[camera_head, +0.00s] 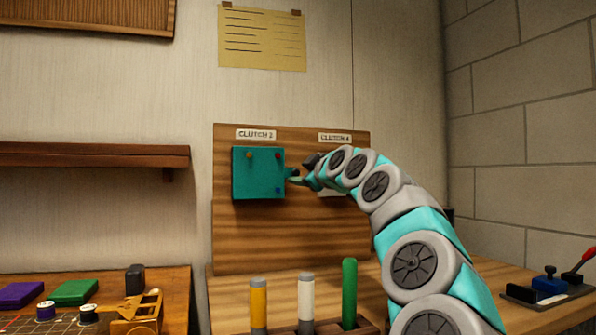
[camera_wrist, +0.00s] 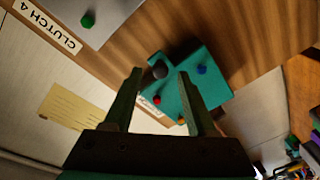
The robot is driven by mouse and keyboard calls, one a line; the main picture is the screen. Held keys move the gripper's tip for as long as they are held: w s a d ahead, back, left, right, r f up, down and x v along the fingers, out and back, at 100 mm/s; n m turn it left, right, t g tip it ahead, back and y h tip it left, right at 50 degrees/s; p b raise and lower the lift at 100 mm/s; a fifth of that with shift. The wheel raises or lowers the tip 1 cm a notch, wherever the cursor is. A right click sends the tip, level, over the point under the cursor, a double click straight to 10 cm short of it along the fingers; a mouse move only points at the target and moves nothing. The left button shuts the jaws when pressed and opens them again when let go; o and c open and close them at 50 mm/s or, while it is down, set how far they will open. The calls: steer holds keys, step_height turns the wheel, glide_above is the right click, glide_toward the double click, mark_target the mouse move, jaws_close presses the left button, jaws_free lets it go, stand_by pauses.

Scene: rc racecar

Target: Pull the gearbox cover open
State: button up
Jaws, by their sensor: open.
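The teal gearbox cover (camera_head: 258,172) is mounted on a wooden board, under a label reading "CLUTCH" and a digit I cannot read surely. It looks shut. It also shows tilted in the wrist view (camera_wrist: 207,85), with small red, orange and blue knobs. My gripper (camera_head: 293,176) is at the cover's right edge.
A second, pale panel (camera_wrist: 110,12) labelled "CLUTCH 4" (camera_wrist: 48,26) is beside the cover, partly hidden by my arm in the head view. Yellow, white and green cylinders (camera_head: 349,290) stand below the board. A wooden shelf (camera_head: 90,155) is at left; a red-handled device (camera_head: 550,285) is at right.

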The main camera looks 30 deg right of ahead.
steer(key=shift+w+d, duration=0.15)
steer(key=shift+w, duration=0.9)
jaws_close()
steer(key=shift+f, duration=0.1)
stand_by(0.6)
